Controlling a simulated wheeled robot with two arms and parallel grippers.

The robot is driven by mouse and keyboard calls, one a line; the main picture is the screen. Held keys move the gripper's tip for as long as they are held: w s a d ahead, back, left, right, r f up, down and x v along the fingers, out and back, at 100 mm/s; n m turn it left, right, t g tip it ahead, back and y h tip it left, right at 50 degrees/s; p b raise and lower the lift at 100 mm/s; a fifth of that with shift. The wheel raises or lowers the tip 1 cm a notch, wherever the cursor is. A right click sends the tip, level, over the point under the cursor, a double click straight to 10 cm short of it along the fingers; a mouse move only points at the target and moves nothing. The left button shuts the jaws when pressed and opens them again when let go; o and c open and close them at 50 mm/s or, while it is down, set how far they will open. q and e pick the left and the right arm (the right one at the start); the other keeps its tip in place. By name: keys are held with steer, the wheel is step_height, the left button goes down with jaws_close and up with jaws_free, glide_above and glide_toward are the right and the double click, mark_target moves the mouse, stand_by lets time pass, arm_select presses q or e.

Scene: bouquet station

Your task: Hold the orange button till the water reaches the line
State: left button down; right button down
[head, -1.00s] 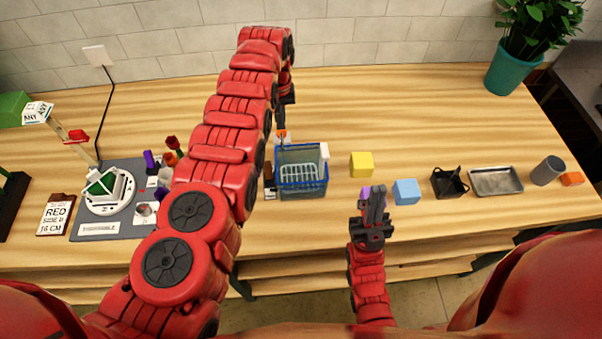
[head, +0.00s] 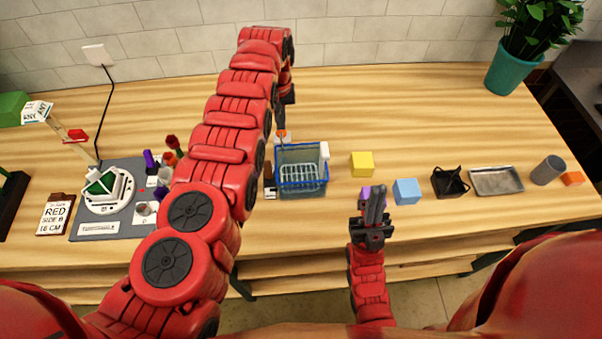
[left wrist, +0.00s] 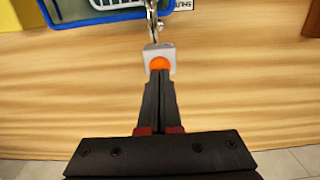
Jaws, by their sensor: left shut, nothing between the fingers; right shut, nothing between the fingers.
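The orange button (left wrist: 159,63) sits on a small grey block in the left wrist view; in the head view it shows as a small orange spot (head: 281,134) behind the basin. My left gripper (left wrist: 159,76) is shut, its fingertips at the button and partly covering it. Whether the button is pressed down I cannot tell. A metal spout (left wrist: 153,22) runs from the block to the blue-rimmed basin (head: 302,184), which holds a white rack. No water level or line can be made out. My right gripper (head: 376,192) is shut and empty near the table's front edge.
A yellow cube (head: 362,164), a blue cube (head: 406,191) and a purple block (head: 366,193) stand right of the basin. A black caddy (head: 450,182) and metal tray (head: 496,180) are further right. A grey mat (head: 118,228) with flowers lies left.

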arm_select(q)
steer(key=shift+f+b, duration=1)
steer(key=shift+f, duration=0.25)
steer(key=shift+r, duration=0.1)
stand_by(6.7)
